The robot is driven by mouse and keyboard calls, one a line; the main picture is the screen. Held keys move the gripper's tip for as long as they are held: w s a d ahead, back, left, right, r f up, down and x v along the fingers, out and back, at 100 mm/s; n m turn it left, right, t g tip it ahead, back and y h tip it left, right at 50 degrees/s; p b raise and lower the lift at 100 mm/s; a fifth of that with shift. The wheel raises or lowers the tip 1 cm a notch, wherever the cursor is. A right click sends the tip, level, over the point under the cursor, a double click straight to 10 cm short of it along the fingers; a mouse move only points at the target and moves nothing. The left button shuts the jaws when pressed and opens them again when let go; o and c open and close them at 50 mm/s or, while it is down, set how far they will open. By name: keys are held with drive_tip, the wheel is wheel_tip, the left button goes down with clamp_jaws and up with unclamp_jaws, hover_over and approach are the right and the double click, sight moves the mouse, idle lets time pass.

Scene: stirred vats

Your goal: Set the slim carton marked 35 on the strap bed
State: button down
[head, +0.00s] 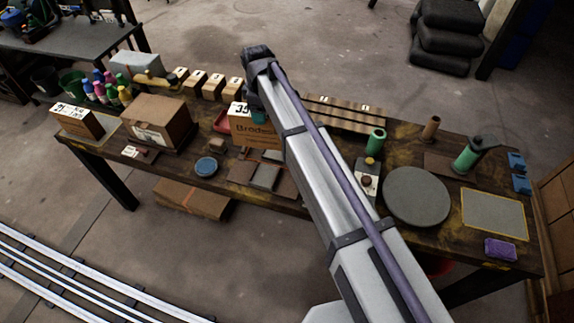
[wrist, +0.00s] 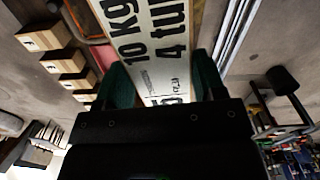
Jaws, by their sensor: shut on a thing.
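The slim carton (head: 255,131) is brown, with a white label reading 35 at its top left in the head view. It stays upright above the table's middle; whether its base touches anything is unclear. My gripper (head: 258,114) is shut on its top, partly hidden by my arm. In the wrist view the carton's white label (wrist: 152,45), with "10 kg" print, lies between the green fingers of my gripper (wrist: 158,88). A low brown piece with grey bands, which looks like the strap bed (head: 264,176), lies at the table's front, just below the carton in the head view.
A box marked 21 (head: 77,121) and a larger brown carton (head: 158,122) stand at left. A blue round dish (head: 206,167) lies left of the banded piece. A red tray (head: 222,122) is beside the held carton. A grey disc (head: 416,196) lies at right.

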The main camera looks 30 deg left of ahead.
drive_tip(key=shift+w+d+f+b, duration=0.3)
drive_tip(key=shift+d+f+b, duration=0.15)
drive_tip(key=shift+f+b, duration=0.35)
drive_tip(key=w+a+f+n+b, duration=0.1)
drive_tip(key=w+f+n+b, duration=0.2)
drive_tip(key=f+n+b, duration=1)
drive_tip(key=n, duration=0.3)
drive_tip(key=shift+a+f, duration=0.25)
drive_tip(key=shift+a, duration=0.1)
drive_tip(key=shift+c, duration=1)
unclamp_jaws()
